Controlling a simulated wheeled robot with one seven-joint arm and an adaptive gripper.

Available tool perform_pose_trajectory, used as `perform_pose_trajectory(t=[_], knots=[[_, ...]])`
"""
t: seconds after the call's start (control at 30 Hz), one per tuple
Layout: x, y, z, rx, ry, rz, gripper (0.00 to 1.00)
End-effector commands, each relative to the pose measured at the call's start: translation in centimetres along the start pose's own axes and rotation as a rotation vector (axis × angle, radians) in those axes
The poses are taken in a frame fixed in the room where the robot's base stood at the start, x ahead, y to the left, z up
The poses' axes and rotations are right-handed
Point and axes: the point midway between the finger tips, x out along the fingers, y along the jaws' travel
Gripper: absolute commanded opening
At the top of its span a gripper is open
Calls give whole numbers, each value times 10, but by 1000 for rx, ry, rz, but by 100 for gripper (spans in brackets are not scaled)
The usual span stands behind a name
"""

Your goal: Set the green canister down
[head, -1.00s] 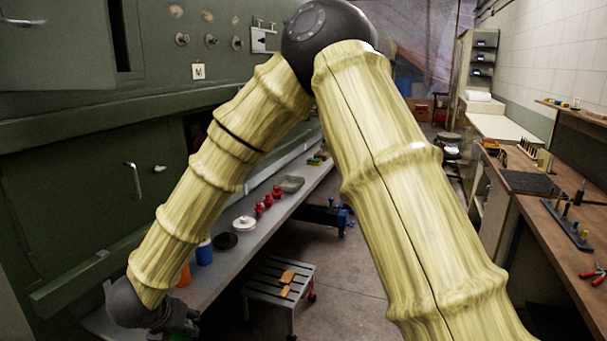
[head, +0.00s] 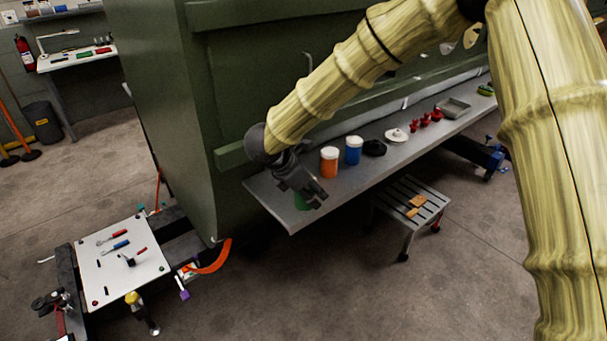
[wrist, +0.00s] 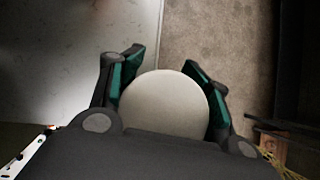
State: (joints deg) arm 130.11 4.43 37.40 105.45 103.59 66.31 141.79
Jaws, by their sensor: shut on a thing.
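The green canister (head: 301,202) shows only in part below my gripper (head: 308,192) in the head view, near the near-left end of the grey shelf (head: 262,190). In the wrist view its round pale lid (wrist: 165,103) sits between the two fingers of my gripper (wrist: 165,85), which are shut on it. Most of its body is hidden by the gripper. It looks upright, at the shelf's front edge. I cannot tell whether its base touches the shelf.
An orange canister (head: 329,162) and a blue canister (head: 353,150) with white lids stand to the right on the shelf. Beyond are a black disc (head: 374,148), a white lidded thing (head: 396,135) and red items (head: 424,121). A slatted step stool (head: 410,203) stands below.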

Motion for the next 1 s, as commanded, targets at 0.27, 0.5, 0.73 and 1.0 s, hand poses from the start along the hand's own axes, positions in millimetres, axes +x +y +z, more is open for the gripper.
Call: perform_pose_trajectory(t=[0.27, 0.5, 0.73, 1.0], knots=[[6, 57, 6, 0, 0, -1, 19], [13, 90, 8, 0, -1, 0, 19], [15, 101, 9, 0, -1, 1, 19], [38, 102, -6, -2, -1, 0, 19]])
